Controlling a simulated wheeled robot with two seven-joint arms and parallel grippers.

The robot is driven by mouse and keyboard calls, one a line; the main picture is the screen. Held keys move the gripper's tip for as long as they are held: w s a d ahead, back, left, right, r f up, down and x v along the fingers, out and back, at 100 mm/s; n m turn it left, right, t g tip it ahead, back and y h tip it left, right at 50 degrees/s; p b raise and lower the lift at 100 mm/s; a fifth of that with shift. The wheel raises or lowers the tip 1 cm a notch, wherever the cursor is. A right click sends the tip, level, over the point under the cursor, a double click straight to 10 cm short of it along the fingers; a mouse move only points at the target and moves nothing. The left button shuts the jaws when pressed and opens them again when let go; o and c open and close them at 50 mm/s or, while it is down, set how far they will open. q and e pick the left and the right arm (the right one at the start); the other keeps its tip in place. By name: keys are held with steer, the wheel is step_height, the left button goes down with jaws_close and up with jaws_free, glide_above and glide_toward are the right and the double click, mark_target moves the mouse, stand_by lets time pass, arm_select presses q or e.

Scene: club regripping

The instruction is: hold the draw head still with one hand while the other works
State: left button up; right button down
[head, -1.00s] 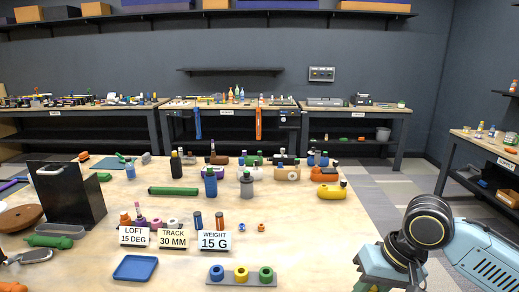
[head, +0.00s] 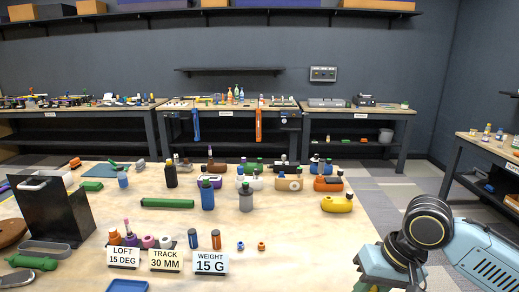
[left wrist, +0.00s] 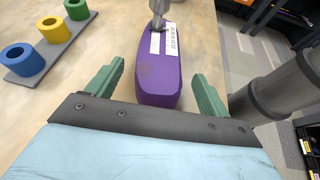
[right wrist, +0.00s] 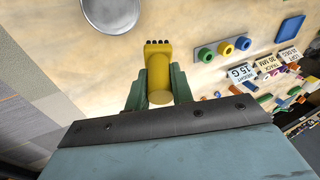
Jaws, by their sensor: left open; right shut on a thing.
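A long purple club head (left wrist: 160,75) lies between the fingers of my left gripper (left wrist: 157,85) in the left wrist view. The fingers are open, with a visible gap on both sides. The head carries white labels, and a metal shaft-like part (left wrist: 158,12) rises at its far end. I cannot tell whether it is the draw head. In the right wrist view my right gripper (right wrist: 160,90) is shut on a yellow tool (right wrist: 159,62) with a row of black tips at its far end. Neither gripper's fingers show in the head view.
A grey holder with blue, yellow and green rings (left wrist: 53,32) stands left of the purple head. Number cards, such as the weight card (head: 211,263), stand at the table's front. More club heads and bottles stand behind. A round grey dish (right wrist: 110,12) shows in the right wrist view.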

arm_select(q)
steer(key=shift+x, duration=1.95)
arm_select(e)
steer(key=shift+r, duration=0.25)
arm_select(q)
steer(key=c, duration=1.2)
arm_select(e)
steer(key=s+a+n+h, duration=0.1)
steer(key=s+a+n, duration=0.2)
steer(key=a, duration=1.3)
steer(key=s+a+n+t+h, duration=0.1)
steer(key=s+a+n, duration=0.2)
steer(key=a, duration=1.3)
steer(key=shift+s+r, duration=0.25)
